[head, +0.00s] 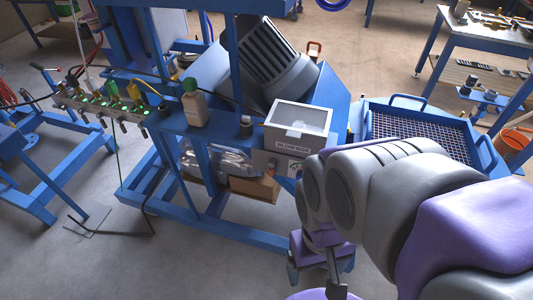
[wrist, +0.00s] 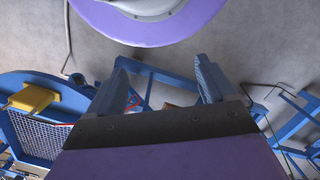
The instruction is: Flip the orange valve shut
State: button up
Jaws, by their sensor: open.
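I cannot pick out an orange valve with certainty. In the head view, a row of small valves with green lights (head: 105,108) and coloured levers runs along the left of the blue mixer frame. In the wrist view, a yellow-orange block (wrist: 31,98) lies against a blue rounded part at the left; I cannot tell what it is. My gripper (wrist: 163,82) is open and empty in the wrist view, its two fingers spread wide above the floor and blue frame bars. It touches nothing that I can see. In the head view my arm hides part of the area at the right.
The grey floor (head: 120,255) at the front left is mostly clear.

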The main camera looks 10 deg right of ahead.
aim_at(272, 161)
jog(key=k+l+u, duration=0.4)
jog(key=k+l, duration=0.15)
jog(key=l, duration=0.2)
jog(key=k+l+u, duration=0.4)
jog(key=k+l, duration=0.2)
jog(key=k, duration=0.05)
